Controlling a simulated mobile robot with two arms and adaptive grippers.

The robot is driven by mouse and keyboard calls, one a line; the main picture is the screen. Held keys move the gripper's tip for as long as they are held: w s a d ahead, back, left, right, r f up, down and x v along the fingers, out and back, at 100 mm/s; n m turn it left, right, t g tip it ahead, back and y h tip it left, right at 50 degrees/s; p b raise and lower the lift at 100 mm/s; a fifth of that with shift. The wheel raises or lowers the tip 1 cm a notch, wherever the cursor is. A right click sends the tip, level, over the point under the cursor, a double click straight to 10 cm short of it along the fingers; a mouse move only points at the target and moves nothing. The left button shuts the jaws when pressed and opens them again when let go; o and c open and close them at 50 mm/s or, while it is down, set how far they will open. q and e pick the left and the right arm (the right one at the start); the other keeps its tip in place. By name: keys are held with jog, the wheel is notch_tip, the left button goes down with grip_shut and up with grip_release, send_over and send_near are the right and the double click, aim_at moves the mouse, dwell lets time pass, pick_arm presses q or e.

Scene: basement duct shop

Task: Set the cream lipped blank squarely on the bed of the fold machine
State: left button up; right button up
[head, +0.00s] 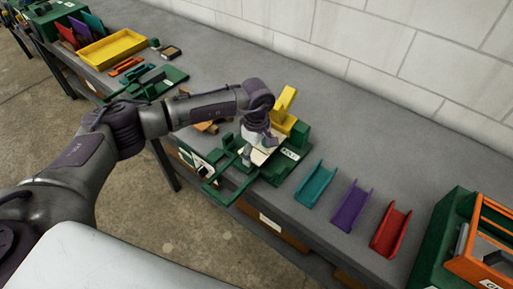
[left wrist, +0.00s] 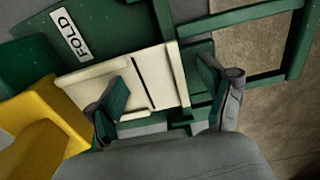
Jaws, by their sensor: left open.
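The fold machine (head: 298,138) is green with a FOLD label and a yellow lever (head: 284,104). It stands mid-bench in the head view. The blank also shows partly in the head view (head: 259,157), under my gripper. My left gripper (left wrist: 165,100) is open above the blank, one finger over it and the other past its right edge. My right gripper is not in view.
Teal (head: 315,184), purple (head: 352,205) and red (head: 390,232) channels lie to the right on the grey bench (head: 350,140). A green machine with an orange frame (head: 485,240) stands at far right. A yellow tray (head: 112,48) is at back left. A block wall runs behind.

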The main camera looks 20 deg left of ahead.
pick_arm(q)
jog(key=shift+s+r, duration=0.1)
jog(key=c, duration=1.5)
jog(key=shift+s+a+r, duration=0.1)
jog(key=shift+s, duration=0.05)
grip_shut()
